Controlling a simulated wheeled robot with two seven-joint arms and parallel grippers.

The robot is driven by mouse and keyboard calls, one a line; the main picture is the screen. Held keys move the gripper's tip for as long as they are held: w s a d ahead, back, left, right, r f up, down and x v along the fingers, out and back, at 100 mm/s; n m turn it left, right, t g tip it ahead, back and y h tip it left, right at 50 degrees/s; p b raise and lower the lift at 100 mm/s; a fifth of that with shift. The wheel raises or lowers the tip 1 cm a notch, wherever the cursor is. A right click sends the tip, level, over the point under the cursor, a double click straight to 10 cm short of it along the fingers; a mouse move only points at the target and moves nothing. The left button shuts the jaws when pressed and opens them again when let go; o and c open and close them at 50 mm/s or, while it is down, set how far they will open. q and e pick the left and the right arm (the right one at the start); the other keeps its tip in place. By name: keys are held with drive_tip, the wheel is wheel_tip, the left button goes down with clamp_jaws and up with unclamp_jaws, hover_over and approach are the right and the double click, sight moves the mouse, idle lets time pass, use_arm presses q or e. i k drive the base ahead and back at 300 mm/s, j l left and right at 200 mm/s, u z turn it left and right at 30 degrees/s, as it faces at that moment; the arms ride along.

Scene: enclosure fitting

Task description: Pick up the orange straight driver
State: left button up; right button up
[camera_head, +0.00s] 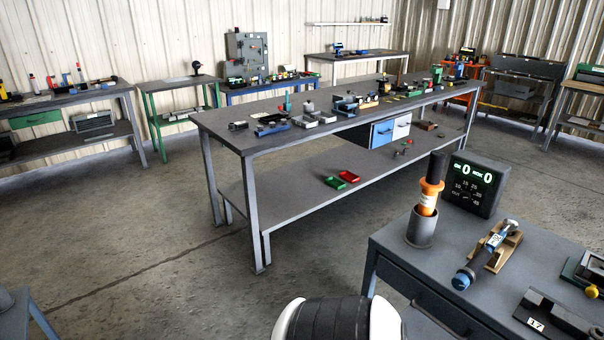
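The orange straight driver (430,195) stands nearly upright in a dark grey cup (421,229) on the grey bench at the right. Its orange body has a pale label, and a black section forms its top. Its lower end is hidden inside the cup. Neither of my grippers shows in this view, so their distance from the driver cannot be seen.
A black display box (474,184) with green digits stands close behind the driver. A blue-ended tool (486,257) lies on a tan cradle (503,247) to the right. A dark block marked 17 (555,318) is nearer. A long workbench (290,140) stands behind.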

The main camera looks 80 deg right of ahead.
sight(432, 184)
drive_tip(key=z, duration=3.25)
